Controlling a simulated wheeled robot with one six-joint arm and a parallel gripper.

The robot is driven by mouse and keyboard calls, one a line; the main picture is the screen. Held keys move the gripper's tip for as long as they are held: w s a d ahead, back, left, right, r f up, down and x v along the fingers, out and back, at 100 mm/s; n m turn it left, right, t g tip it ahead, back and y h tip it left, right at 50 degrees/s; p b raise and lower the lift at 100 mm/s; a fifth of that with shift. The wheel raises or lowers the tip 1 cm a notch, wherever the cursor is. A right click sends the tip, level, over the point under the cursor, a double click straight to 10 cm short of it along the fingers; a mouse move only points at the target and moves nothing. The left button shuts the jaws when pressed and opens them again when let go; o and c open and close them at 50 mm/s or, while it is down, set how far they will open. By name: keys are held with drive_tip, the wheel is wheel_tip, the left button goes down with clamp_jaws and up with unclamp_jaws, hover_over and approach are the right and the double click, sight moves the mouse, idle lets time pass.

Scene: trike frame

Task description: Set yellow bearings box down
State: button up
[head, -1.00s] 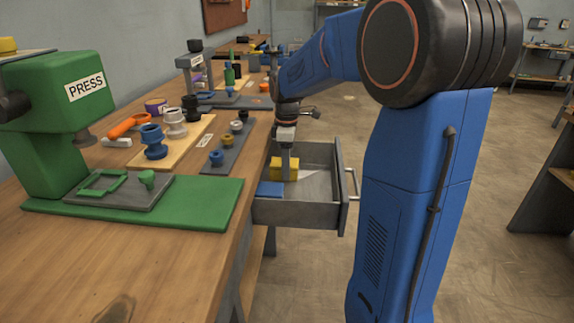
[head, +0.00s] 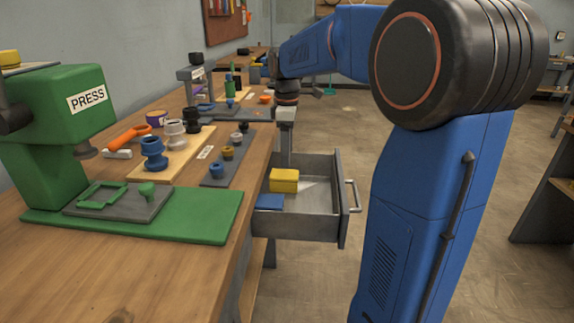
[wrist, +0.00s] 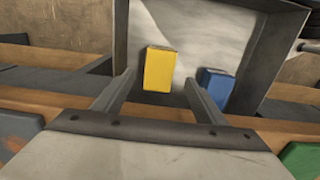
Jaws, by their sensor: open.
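The yellow bearings box (head: 284,181) rests in the open grey drawer (head: 342,218), near its bench side. My gripper (head: 286,160) is above the box and clear of it. In the wrist view the box (wrist: 160,67) shows whole between and beyond the two spread fingers of my gripper (wrist: 158,88), with a gap on each side. Nothing is held.
A blue box (head: 269,202) lies in the drawer beside the yellow one. The drawer floor towards its handle (head: 353,195) is clear. The workbench (head: 185,270) carries a green press (head: 55,130), an orange-handled tool and several spools and small parts.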

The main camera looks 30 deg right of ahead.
drive_tip(key=shift+r, duration=1.35)
drive_tip(key=shift+s, duration=0.1)
